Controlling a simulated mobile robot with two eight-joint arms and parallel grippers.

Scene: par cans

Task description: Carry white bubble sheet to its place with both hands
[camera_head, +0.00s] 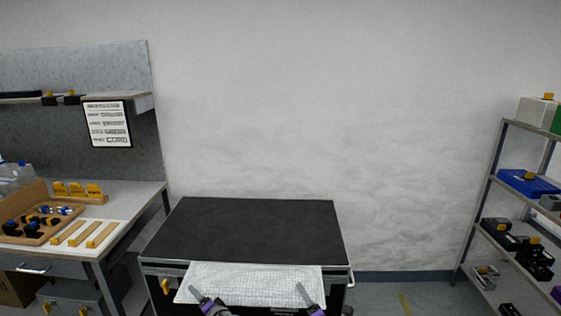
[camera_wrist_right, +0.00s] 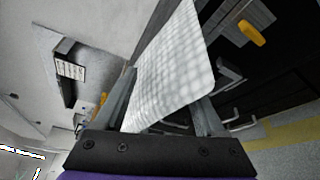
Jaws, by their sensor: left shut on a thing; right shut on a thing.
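The white bubble sheet (camera_head: 250,284) is held out flat in front of a black-topped cabinet (camera_head: 245,228), near the bottom of the head view. My left gripper (camera_head: 196,294) is shut on the sheet's near edge at its left. My right gripper (camera_head: 304,292) is shut on the near edge at its right. In the right wrist view the sheet (camera_wrist_right: 175,70) runs between the fingers of my right gripper (camera_wrist_right: 168,108). The sheet covers part of the cabinet's front in the head view. The cabinet's black top is bare.
A workbench (camera_head: 135,196) with a wooden tray (camera_head: 48,228) and yellow-handled items stands at the left. A sign (camera_head: 107,124) hangs above it. A shelf rack (camera_head: 490,185) with several boxes stands at the right. Floor between cabinet and rack is clear.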

